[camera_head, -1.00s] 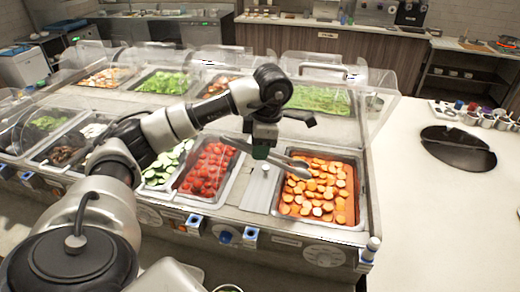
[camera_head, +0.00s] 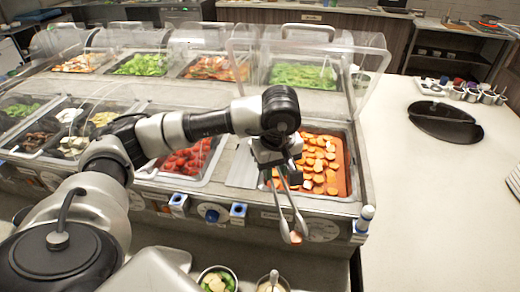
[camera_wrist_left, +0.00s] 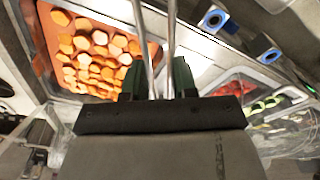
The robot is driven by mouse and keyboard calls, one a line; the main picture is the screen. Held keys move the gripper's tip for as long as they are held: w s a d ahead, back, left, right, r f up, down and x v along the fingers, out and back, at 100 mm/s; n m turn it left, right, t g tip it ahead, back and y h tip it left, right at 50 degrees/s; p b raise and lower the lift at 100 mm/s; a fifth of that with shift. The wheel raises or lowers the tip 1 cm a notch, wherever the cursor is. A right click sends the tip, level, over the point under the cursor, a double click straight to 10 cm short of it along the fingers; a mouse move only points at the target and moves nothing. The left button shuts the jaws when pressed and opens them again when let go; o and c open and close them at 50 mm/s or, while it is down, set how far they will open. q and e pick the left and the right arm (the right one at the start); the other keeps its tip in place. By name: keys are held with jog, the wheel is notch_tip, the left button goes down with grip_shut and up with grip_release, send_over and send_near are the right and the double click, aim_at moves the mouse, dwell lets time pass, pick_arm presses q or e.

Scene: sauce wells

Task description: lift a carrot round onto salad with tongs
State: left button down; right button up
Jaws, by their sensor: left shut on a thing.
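My left gripper (camera_head: 276,168) is shut on the metal tongs (camera_head: 289,208), which hang down in front of the counter. An orange carrot round (camera_head: 296,238) shows between the tong tips. The carrot pan (camera_head: 349,185), full of carrot rounds (camera_head: 326,172), lies behind and right of the tongs. It also shows in the left wrist view (camera_wrist_left: 88,60), where the tong arms (camera_wrist_left: 155,45) run up between my green fingers (camera_wrist_left: 158,80). A bowl of salad (camera_head: 217,282) with greens and pale slices stands at the bottom edge, left of and below the tong tips. My right gripper is not in view.
A small bowl with a spoon (camera_head: 272,284) stands right of the salad, partly cut off. A tomato pan (camera_head: 190,160) lies left of the carrots. Clear guards (camera_head: 310,60) stand over the rear pans. The white counter (camera_head: 430,220) at right is mostly clear.

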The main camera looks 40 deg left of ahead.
aim_at(295, 239)
pick_arm(q)
jog(key=s+d+f+m+t+h+b, duration=0.1)
jog(key=s+d+f+m+b, duration=0.2)
jog(key=d+m, duration=0.4)
notch_tip(295, 239, down, 3)
jog(key=s+m, duration=0.1)
jog(key=m, duration=0.3)
jog(key=shift+r, duration=0.1)
